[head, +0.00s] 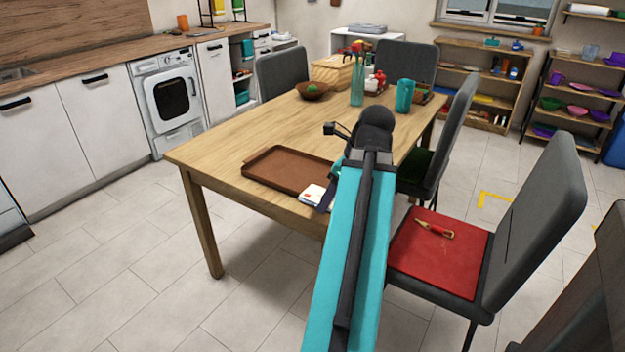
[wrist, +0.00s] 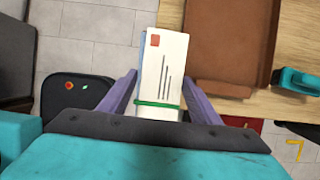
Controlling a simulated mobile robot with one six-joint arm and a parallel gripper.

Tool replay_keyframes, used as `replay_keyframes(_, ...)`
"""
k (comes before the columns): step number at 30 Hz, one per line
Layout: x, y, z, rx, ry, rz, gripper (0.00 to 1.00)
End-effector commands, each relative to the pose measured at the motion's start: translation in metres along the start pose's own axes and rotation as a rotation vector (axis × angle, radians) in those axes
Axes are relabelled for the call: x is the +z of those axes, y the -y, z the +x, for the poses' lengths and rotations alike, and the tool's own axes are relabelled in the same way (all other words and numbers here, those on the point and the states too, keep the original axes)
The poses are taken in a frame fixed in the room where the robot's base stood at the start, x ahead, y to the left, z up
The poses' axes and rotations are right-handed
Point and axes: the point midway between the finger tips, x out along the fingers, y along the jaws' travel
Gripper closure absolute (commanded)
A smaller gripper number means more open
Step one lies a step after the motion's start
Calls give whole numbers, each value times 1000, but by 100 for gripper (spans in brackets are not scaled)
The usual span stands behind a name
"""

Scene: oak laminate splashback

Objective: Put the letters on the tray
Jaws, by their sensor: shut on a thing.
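The letters (wrist: 162,72) are a white bundle with a red stamp, dark lines and a green band. My gripper (wrist: 159,77) is shut on the bundle, with a purple finger on each side of its banded end. In the head view the letters (head: 312,194) show beside the near right corner of the tray, partly hidden by my gripper. The tray (head: 285,168) is brown, rectangular, low-rimmed and empty where visible, lying at the table's near edge. In the wrist view the tray (wrist: 228,45) is right of the letters, which overlap the table-edge area.
The wooden table (head: 225,148) is clear left of the tray. A bowl (head: 312,90), a green bottle (head: 357,85) and a teal cup (head: 404,96) stand farther back. A grey chair (head: 530,225) with a red seat stands right. A teal object (wrist: 300,80) is right of the tray.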

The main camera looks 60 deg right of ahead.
Motion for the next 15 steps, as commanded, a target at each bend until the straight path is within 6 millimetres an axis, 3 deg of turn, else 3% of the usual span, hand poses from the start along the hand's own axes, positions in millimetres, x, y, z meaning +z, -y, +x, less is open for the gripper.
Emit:
replay_keyframes(3,10,10,5,1,0,-1,66)
replay_keyframes(15,14,15,2,2,3,1,66)
